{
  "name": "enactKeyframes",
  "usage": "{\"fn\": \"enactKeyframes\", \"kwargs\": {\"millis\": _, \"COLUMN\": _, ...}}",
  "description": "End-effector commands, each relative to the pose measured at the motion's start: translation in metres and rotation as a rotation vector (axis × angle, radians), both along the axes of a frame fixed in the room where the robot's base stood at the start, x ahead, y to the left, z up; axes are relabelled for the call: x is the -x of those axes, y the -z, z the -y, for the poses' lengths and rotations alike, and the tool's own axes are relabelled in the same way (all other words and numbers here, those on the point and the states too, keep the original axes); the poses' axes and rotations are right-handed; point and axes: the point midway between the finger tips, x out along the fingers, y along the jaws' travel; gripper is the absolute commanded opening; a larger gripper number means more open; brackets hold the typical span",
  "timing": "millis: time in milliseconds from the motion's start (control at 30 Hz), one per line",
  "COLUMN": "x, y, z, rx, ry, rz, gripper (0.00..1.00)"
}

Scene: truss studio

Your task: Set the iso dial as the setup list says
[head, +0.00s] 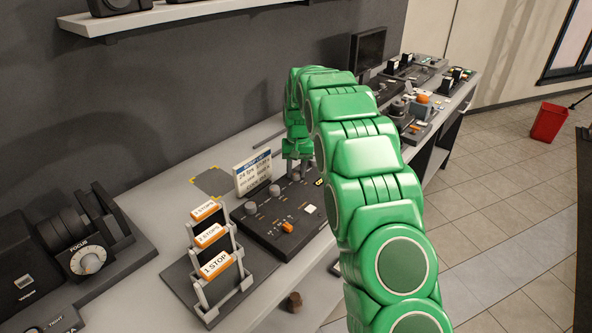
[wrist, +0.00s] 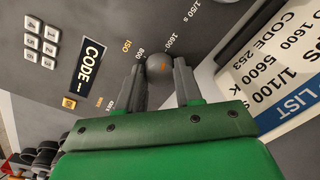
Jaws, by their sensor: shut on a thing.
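The numbers 800 and 1600 are printed by the knob; other numbers are partly hidden by the fingers. I cannot tell exactly which number the mark meets. The setup list (head: 253,172) is a white card with a blue header, standing behind the control panel (head: 262,226); it also shows in the wrist view (wrist: 285,75), reading 1600, 5600 K, 1/100 and CODE 253. In the head view my gripper (head: 296,172) is at the panel's far end.
A dark CODE display (wrist: 90,66) and pale keys (wrist: 40,44) lie beside the dial. Other grey knobs (head: 250,207) and an orange switch (head: 287,227) are on the panel. A stand with orange-topped filters (head: 213,265) is in front; a focus unit (head: 88,260) is at left.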

Motion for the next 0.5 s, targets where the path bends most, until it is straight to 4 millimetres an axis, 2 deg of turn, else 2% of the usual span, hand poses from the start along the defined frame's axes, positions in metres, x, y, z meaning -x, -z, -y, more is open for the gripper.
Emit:
{"fn": "enactKeyframes", "kwargs": {"millis": 200, "x": -0.0014, "y": -0.0026, "z": -0.0003, "rx": -0.002, "ry": 0.132, "rz": 0.007, "gripper": 0.04}}
{"fn": "enactKeyframes", "kwargs": {"millis": 500, "x": -0.0014, "y": -0.0023, "z": -0.0003, "rx": -0.002, "ry": 0.223, "rz": 0.008, "gripper": 0.04}}
